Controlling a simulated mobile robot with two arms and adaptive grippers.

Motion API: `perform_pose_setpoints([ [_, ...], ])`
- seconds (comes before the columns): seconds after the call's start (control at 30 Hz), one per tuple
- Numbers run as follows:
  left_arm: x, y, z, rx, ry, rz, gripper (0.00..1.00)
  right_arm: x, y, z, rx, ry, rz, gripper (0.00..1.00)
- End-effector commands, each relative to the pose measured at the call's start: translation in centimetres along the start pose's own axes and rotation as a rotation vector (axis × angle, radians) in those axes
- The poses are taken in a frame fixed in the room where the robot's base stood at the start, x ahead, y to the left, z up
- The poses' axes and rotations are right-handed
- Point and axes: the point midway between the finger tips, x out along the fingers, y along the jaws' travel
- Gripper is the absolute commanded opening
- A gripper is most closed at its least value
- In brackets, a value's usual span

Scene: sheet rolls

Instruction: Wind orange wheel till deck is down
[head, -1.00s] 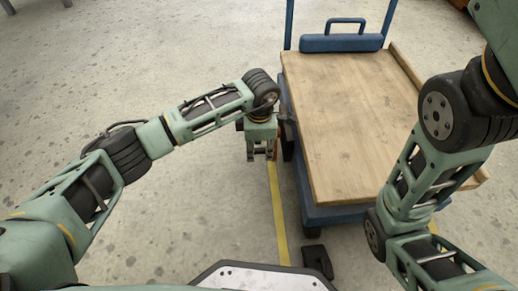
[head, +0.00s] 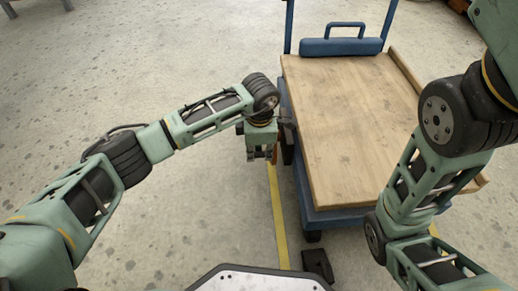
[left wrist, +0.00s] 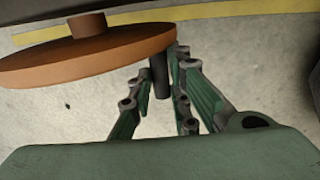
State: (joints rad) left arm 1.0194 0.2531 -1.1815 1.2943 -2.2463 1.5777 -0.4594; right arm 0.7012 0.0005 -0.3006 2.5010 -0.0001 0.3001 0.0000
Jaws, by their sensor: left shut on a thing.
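The orange wheel (left wrist: 85,56) shows as a disc at the upper left of the left wrist view, with a hub on one face and a dark handle (left wrist: 160,78) at its rim. My left gripper (left wrist: 158,95) is shut on this handle, which stands between its fingers. In the head view my left gripper (head: 261,154) points down beside the cart's left side and hides nearly all of the wheel; only an orange sliver shows. The wooden deck (head: 350,120) lies on the blue cart frame (head: 345,213). My right gripper is out of view.
A blue push handle (head: 340,45) stands at the cart's far end. A wooden lip (head: 405,70) runs along the deck's right edge. A dark block (head: 318,263) is on the floor near the front caster. A yellow line (head: 278,215) runs along the floor. The floor at left is clear.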

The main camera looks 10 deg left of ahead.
Motion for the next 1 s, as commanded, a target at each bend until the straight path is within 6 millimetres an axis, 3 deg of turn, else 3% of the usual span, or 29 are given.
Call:
perform_pose_setpoints([
  [0.33,0.2,0.0,0.0,0.003,-0.001,0.061,0.00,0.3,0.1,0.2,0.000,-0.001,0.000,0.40],
  [0.6,1.6,-0.6,0.0,0.005,-0.002,0.235,0.00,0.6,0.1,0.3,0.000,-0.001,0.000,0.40],
  [1.0,4.2,-0.8,0.1,0.002,-0.004,0.510,0.00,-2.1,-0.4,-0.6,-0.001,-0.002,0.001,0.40],
])
